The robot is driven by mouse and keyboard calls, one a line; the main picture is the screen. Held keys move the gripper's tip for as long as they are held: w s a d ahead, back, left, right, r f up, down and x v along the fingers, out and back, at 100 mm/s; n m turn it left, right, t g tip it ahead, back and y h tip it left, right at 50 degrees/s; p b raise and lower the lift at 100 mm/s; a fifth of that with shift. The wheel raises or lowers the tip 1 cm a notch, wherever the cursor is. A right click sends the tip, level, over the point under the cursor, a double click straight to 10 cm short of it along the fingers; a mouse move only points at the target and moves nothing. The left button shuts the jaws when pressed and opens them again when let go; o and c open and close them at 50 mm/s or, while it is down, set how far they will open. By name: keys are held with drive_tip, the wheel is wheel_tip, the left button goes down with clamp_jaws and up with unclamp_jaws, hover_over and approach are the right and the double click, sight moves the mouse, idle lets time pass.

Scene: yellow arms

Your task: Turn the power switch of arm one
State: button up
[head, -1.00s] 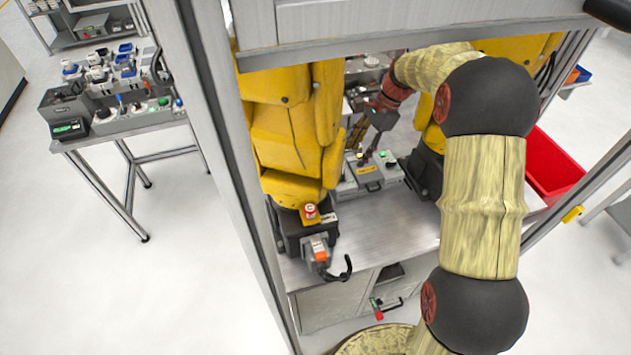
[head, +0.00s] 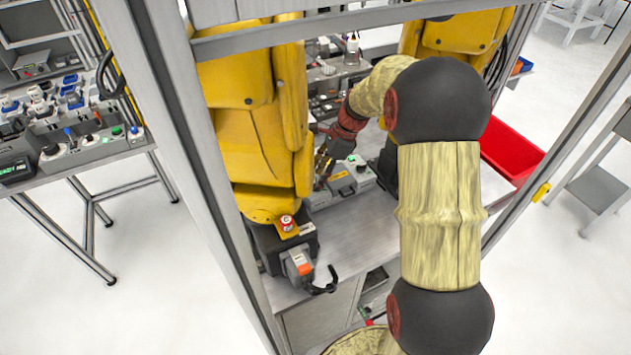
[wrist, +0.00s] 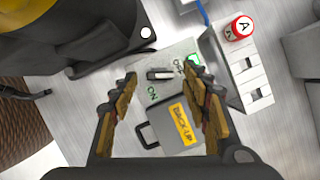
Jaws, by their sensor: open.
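A grey control box with a switch (wrist: 159,74) lies between my fingertips in the wrist view. The switch is a short bar between the words ON and OFF, and it lies roughly crosswise in the picture. My gripper (wrist: 160,88) is open, one finger on each side of the switch, with nothing held; contact with the switch cannot be told. In the head view, my gripper (head: 324,165) is over the control box (head: 322,200), beside the left yellow arm (head: 250,130). Its fingertips are small there and the switch is hidden or too small to tell.
A dark case marked BACK UP (wrist: 160,137) lies close by my fingers. A white box (wrist: 248,75) and a red knob marked A (wrist: 239,28) are at right. In the head view, frame posts (head: 200,150) and a second yellow arm (head: 458,38) hem in the cell; a red bin (head: 510,150) stands right.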

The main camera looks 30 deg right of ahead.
drive_tip(key=shift+x, duration=0.8)
drive_tip(key=shift+c, duration=1.4)
drive_tip(key=c, duration=0.8)
drive_tip(key=shift+c, duration=0.4)
drive_tip(key=shift+r, duration=0.15)
drive_tip(key=n+g+p, duration=0.1)
drive_tip(key=n+p, duration=0.1)
drive_tip(key=p, duration=0.1)
drive_tip(key=shift+w+r+p, duration=0.15)
drive_tip(key=shift+p, duration=0.25)
drive_tip(key=shift+f+n+g+p, duration=0.25)
drive_tip(key=shift+n+g+p, duration=0.15)
drive_tip(key=shift+n+p, duration=0.7)
